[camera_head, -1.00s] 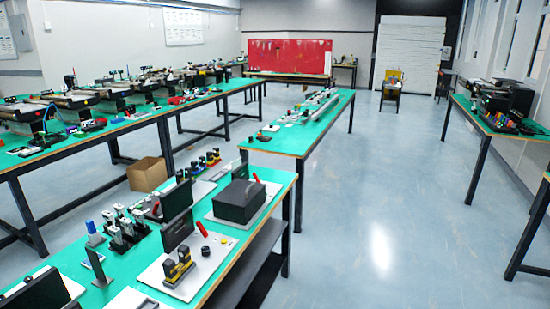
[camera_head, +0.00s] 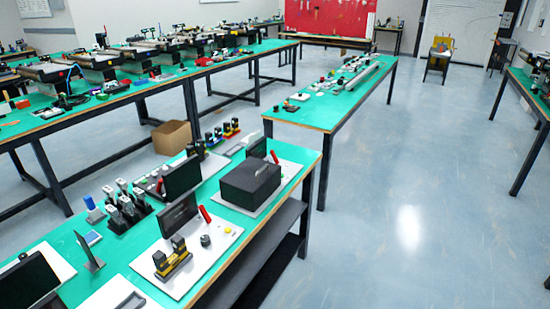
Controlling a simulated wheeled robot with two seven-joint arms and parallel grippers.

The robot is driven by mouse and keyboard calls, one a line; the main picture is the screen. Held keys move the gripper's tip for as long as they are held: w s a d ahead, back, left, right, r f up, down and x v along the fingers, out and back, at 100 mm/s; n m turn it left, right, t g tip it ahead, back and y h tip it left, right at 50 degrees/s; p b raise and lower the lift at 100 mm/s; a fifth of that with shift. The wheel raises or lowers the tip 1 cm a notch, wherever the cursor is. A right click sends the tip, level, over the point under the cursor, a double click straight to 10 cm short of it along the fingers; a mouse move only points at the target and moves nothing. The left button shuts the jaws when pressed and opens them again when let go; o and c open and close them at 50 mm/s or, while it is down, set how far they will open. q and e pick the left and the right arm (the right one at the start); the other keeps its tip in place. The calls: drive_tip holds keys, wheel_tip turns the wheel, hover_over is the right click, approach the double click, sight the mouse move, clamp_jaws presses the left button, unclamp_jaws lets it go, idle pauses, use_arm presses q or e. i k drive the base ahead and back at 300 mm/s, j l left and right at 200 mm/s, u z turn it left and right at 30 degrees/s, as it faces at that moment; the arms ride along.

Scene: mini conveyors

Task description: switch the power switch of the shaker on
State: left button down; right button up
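I cannot single out the shaker or its power switch with certainty. A black box-shaped device (camera_head: 250,184) sits on a white board on the near green table. A second white board (camera_head: 213,252) in front of it carries a yellow-and-black device (camera_head: 172,258), a black round knob (camera_head: 205,240), a dark upright panel (camera_head: 178,213) and a red lever (camera_head: 205,214). Any small switch is too small to make out. Neither of my grippers is in view.
The near green table (camera_head: 130,245) also holds several black-and-white devices (camera_head: 125,203). A cardboard box (camera_head: 172,137) stands on the floor behind it. Long tables with conveyors stand at the left. The floor (camera_head: 400,210) at the right is clear.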

sight(273, 152)
drive_tip(key=i+z, duration=0.45)
drive_tip(key=i, duration=0.2)
drive_tip(key=i+j+z, duration=0.1)
drive_tip(key=i+z, duration=0.3)
drive_tip(key=i, duration=0.25)
